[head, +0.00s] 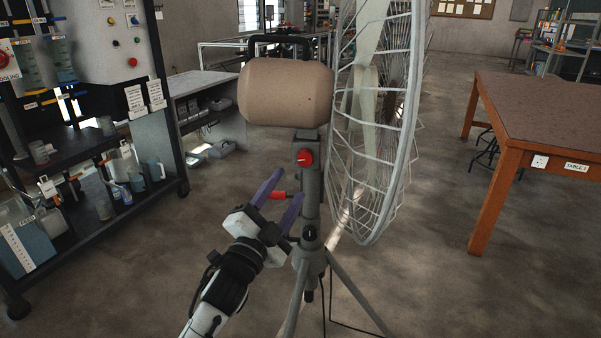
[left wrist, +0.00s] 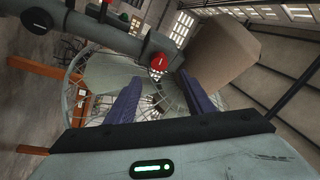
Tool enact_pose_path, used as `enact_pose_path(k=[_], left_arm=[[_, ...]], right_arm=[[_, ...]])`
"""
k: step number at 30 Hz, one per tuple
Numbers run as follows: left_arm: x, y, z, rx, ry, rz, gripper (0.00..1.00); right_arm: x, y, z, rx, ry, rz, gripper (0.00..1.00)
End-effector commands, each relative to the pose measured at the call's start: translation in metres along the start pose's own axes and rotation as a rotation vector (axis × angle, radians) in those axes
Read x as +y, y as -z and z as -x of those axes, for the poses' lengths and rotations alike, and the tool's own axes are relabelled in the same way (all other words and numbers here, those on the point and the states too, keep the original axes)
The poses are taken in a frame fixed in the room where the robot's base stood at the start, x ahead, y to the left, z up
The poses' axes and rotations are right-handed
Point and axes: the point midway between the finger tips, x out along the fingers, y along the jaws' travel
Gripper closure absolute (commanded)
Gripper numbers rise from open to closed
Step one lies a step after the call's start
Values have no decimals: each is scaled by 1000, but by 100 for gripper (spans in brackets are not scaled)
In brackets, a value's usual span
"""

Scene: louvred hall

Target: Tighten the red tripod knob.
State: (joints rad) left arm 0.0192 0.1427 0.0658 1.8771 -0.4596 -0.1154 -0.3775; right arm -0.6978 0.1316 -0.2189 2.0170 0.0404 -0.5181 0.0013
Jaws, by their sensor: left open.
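A round red knob (head: 305,157) with a pale mark sits on the grey post (head: 310,185) of the fan stand, below the tan motor housing. It also shows in the left wrist view (left wrist: 159,62), just beyond the fingertips. A red handle-like part (head: 278,195) sticks out to the left from the post lower down. A black knob (head: 310,234) is near the tripod legs. My left gripper (head: 290,185) is open, its purple fingers apart, below and left of the round red knob. Nothing shows held between the fingers. My right gripper is not in view.
The fan's wire cage (head: 375,130) stands right of the post. The tan motor housing (head: 285,92) is above. A loaded shelf rack (head: 150,140) is at left and a brown-topped table (head: 545,110) at right. Cables run on the floor near the tripod legs (head: 355,290).

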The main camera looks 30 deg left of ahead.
Motion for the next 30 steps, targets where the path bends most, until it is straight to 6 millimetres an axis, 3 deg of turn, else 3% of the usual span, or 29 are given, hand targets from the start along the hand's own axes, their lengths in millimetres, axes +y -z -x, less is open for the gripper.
enact_pose_path(k=[6, 12, 18, 25, 26, 30], left_arm=[[-1, 0, -43, 0, -1, 3, 52], [0, 0, -72, -1, -2, 4, 52], [1, 0, -84, -1, -4, 5, 52], [1, 0, -85, -1, -4, 5, 52], [1, 0, -85, -1, -4, 5, 54], [1, 0, -84, -2, -4, 5, 77]], right_arm=[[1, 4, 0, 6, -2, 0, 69], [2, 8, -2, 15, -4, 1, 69], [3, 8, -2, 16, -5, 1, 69], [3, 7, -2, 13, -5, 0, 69], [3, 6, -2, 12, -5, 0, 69], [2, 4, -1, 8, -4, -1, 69]])
